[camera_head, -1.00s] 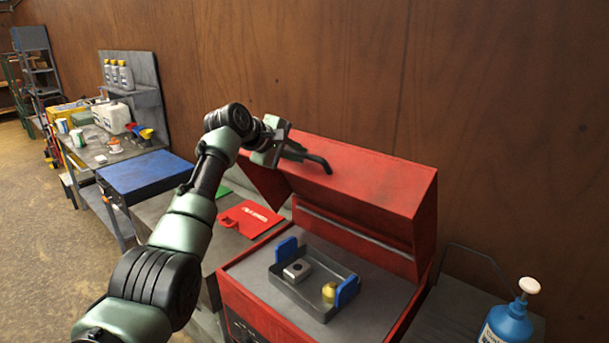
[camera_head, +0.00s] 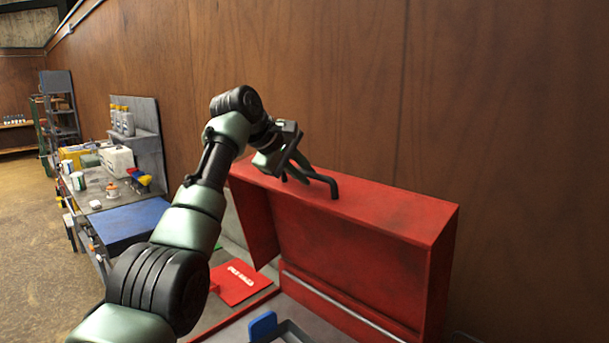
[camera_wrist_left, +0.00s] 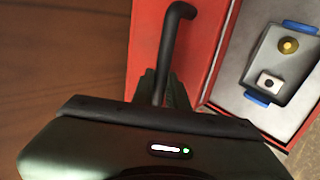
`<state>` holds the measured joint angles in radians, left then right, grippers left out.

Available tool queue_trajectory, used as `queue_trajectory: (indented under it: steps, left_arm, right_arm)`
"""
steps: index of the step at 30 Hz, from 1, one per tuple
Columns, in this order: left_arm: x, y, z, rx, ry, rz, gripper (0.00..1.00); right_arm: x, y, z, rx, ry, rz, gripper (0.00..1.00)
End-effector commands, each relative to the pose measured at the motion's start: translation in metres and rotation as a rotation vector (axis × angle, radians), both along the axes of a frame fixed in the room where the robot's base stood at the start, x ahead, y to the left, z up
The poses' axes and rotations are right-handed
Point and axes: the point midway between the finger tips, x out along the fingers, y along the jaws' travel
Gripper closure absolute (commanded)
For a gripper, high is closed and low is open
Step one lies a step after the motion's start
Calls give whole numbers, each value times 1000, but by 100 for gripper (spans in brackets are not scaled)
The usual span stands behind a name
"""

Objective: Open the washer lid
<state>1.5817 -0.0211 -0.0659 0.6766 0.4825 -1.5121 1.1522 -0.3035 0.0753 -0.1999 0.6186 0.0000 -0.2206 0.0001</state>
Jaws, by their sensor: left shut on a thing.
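The red washer lid (camera_head: 350,246) stands raised, tilted up toward the wooden wall, with its hollow inner side facing me. A black bent handle (camera_head: 331,184) sits on the lid's top face. My left gripper (camera_head: 300,176) is shut on the handle at its left part. In the left wrist view the handle (camera_wrist_left: 170,50) runs down between the fingers, and the red lid (camera_wrist_left: 205,30) lies behind it. The washer's grey inside (camera_wrist_left: 240,85) shows open beside it. My right gripper is in neither view.
A grey tray (camera_wrist_left: 262,58) with blue handles, holding a yellow piece and a pale block, sits in the washer. A red card (camera_head: 240,281) lies left of it. A bench with a blue box (camera_head: 130,222) and bottles stands farther left.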

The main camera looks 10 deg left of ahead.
Motion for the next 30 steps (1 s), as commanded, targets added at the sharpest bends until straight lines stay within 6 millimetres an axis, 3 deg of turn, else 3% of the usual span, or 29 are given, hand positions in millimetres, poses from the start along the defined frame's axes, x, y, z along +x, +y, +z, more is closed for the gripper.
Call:
queue_trajectory:
  steps: [1, 6, 7, 9, 20, 30]
  left_arm:
    - [-1, -2, -7, 0, 16, -4, 100]
    - [-1, -3, -7, 0, 16, -5, 100]
    - [-1, -3, -7, -1, 15, -5, 80]
    - [-1, -2, -7, -1, 14, -4, 64]
    - [-3, 1, -1, 0, 5, -2, 64]
    - [-37, 25, 37, -2, 1, -2, 64]
  right_arm:
    - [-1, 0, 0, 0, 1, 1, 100]
    - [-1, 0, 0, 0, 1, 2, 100]
    - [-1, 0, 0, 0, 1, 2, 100]
    - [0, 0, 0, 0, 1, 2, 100]
    - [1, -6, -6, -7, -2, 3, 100]
    - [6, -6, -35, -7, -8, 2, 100]
